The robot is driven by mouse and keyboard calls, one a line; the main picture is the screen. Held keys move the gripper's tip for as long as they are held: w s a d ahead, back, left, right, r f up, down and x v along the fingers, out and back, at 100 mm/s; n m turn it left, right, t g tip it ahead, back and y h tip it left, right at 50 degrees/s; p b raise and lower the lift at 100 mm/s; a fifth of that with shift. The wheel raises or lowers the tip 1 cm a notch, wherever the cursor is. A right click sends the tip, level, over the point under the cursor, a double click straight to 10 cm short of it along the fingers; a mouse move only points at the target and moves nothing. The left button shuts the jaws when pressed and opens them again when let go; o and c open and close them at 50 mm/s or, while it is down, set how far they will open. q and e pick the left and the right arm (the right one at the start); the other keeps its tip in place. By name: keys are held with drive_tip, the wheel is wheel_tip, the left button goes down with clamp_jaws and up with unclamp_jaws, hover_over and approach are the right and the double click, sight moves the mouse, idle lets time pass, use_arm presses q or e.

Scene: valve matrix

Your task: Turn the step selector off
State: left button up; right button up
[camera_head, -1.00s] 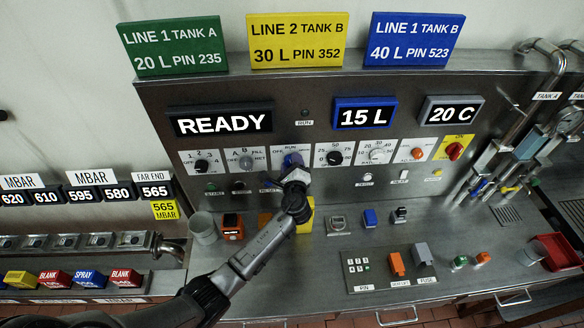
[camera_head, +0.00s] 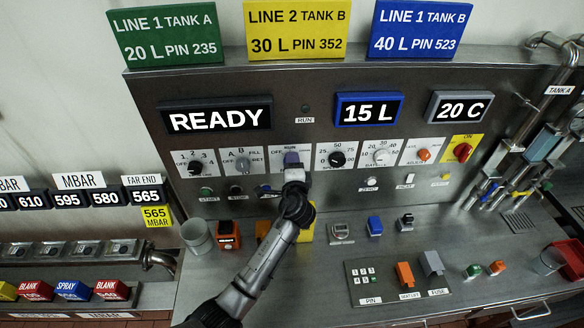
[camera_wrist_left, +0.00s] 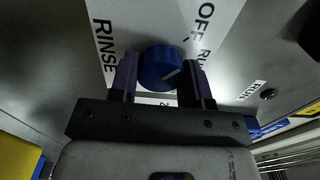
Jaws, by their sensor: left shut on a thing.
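My left gripper (camera_wrist_left: 160,78) is shut on this knob, one finger on each side. In the head view my left gripper (camera_head: 293,172) covers the lower part of the plate. A black knob (camera_head: 195,167) with OFF and numbers stands at the left end of the row. The plate names are too small or hidden to read. My right gripper is not in view.
A grey knob (camera_head: 242,165) is close on the left, and a black dial (camera_head: 337,159) is close on the right. The READY display (camera_head: 219,117) is above.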

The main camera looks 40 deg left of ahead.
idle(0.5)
use_arm(q)
drive_tip(key=o, duration=0.9)
drive_tip(key=shift+d, duration=0.1)
drive_tip(key=shift+b+v, duration=0.7)
drive_tip(key=shift+v, duration=6.15)
drive_tip(key=shift+s, duration=0.1)
